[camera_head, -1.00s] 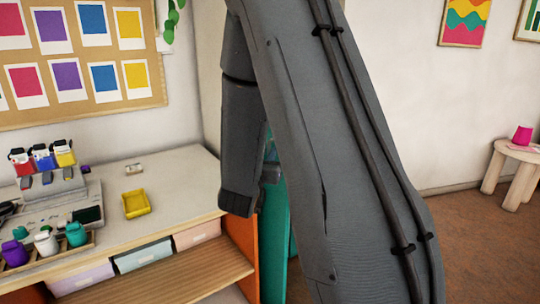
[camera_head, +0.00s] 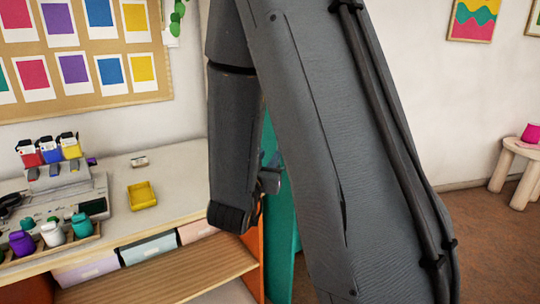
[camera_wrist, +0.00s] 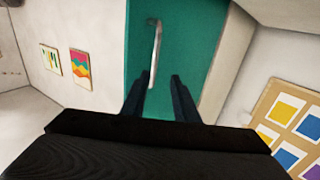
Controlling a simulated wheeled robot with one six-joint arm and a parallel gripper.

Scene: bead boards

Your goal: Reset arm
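My arm fills the middle and right of the head view, folded with its forearm hanging down beside the counter (camera_head: 190,216). In the wrist view my gripper (camera_wrist: 158,92) shows two dark fingers standing apart with nothing between them. Behind the fingers is a teal door (camera_wrist: 190,50) with a pale handle (camera_wrist: 155,55); no contact is visible. In the head view the gripper's fingers are mostly hidden behind my arm.
A machine (camera_head: 65,200) with several coloured bottles stands on the counter at the left, with a yellow tray (camera_head: 142,196) beside it. A small round stool (camera_head: 516,152) stands far right. Open brown floor (camera_head: 485,240) lies at the right.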

